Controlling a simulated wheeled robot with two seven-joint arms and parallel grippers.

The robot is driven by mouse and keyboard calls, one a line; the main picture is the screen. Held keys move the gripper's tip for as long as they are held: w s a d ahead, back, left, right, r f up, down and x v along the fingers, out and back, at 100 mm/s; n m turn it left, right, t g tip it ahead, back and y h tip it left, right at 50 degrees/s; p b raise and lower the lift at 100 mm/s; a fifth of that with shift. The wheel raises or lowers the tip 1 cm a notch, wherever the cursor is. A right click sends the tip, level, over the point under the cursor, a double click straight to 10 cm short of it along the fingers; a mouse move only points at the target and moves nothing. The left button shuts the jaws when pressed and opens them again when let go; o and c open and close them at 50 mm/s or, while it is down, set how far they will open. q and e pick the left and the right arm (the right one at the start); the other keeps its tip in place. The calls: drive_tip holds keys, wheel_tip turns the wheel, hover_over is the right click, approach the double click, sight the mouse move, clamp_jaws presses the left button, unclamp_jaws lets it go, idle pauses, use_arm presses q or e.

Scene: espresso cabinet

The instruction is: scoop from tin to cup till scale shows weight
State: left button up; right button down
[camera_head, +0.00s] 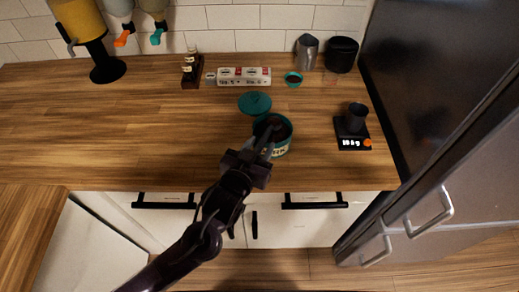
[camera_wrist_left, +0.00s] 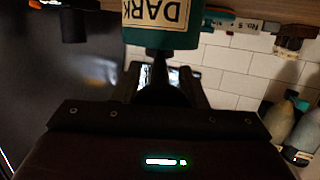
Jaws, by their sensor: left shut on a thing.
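The teal tin (camera_head: 281,150) stands open on the counter, with dark contents inside; its label reads DARK, upside down in the left wrist view (camera_wrist_left: 158,15). My left gripper (camera_head: 264,143) is at the tin's near left rim. It is shut on a slim dark thing (camera_wrist_left: 159,82), seemingly the scoop's handle. The scoop's bowl cannot be made out, so I cannot tell whether it is in the tin. The black cup (camera_head: 356,113) stands upright on the black scale (camera_head: 341,136), right of the tin. The scale's display is lit, but its digits are too small to read surely.
The teal lid (camera_head: 255,102) lies behind the tin. A small teal bowl (camera_head: 293,79), white box (camera_head: 244,76), metal jug (camera_head: 307,50) and black canister (camera_head: 341,54) stand at the back. The fridge (camera_head: 455,150) bounds the right.

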use_arm(q)
drive_tip(key=shift+s+a+r+t+h+b, duration=0.15)
drive_tip(key=shift+t+b, duration=0.15)
drive_tip(key=shift+b, duration=0.45)
drive_tip(key=shift+s+d+t+h+b, duration=0.15)
drive_tip(key=shift+t+b, duration=0.15)
drive_tip(key=shift+b, duration=0.4)
drive_tip(key=shift+a+r+p, duration=0.15)
drive_tip(key=shift+r+p, duration=1.1)
drive_tip(key=shift+r, duration=0.45)
drive_tip(key=shift+r+p, duration=0.1)
drive_tip(key=shift+p, duration=0.2)
